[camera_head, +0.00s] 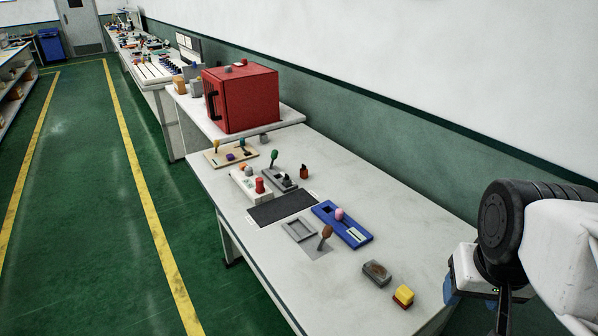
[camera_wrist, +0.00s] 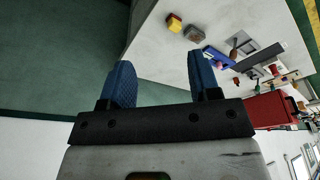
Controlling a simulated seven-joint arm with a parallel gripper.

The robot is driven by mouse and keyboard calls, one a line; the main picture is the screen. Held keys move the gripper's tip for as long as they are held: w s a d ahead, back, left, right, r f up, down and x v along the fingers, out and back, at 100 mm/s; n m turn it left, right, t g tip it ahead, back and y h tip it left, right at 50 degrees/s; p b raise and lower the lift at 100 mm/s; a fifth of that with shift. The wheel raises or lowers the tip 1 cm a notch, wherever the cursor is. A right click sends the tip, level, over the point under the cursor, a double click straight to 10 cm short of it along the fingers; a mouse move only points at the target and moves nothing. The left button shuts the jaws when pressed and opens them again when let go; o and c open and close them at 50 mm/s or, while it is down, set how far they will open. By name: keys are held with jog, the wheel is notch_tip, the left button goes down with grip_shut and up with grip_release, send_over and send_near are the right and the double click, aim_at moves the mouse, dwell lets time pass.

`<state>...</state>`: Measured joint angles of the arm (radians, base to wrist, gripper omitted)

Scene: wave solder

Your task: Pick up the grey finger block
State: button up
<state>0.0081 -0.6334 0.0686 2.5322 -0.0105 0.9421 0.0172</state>
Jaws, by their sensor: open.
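A dark grey block (camera_head: 377,270) with a brownish top lies on the near right part of the white table, next to a yellow and red block (camera_head: 403,296). It also shows in the wrist view (camera_wrist: 194,32), beyond my fingertips. A smaller grey block (camera_head: 264,139) sits near the red box; I cannot tell for certain which is the finger block. My gripper (camera_wrist: 162,80) is open and empty, with blue fingers spread apart. It hangs off to the right of the table, clear of both blocks.
The white table (camera_head: 340,170) also holds a blue tray (camera_head: 342,224), a grey tray (camera_head: 299,229), a black mat (camera_head: 283,208) and several upright levers. A red box (camera_head: 241,97) stands at the far end. The table's right rear area is bare.

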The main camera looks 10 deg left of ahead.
jog(key=shift+o, duration=0.3)
jog(key=w+a+r+n, duration=0.1)
jog(key=w+a+r, duration=0.15)
jog(key=w, duration=0.75)
jog(key=w+a+r+n+g, duration=0.1)
jog(key=w+a, duration=0.3)
jog(key=w, duration=0.6)
jog(key=w+a+r+n, duration=0.2)
jog(key=w+a, duration=0.2)
jog(key=w, duration=0.6)
jog(key=n+g, duration=0.2)
jog(key=n, duration=0.3)
send_over(286, 178)
jog(key=f, duration=2.7)
jog(key=shift+s+d, duration=0.15)
jog(key=shift+s, duration=0.05)
jog(key=shift+a+f, duration=0.2)
jog(key=shift+f, duration=0.05)
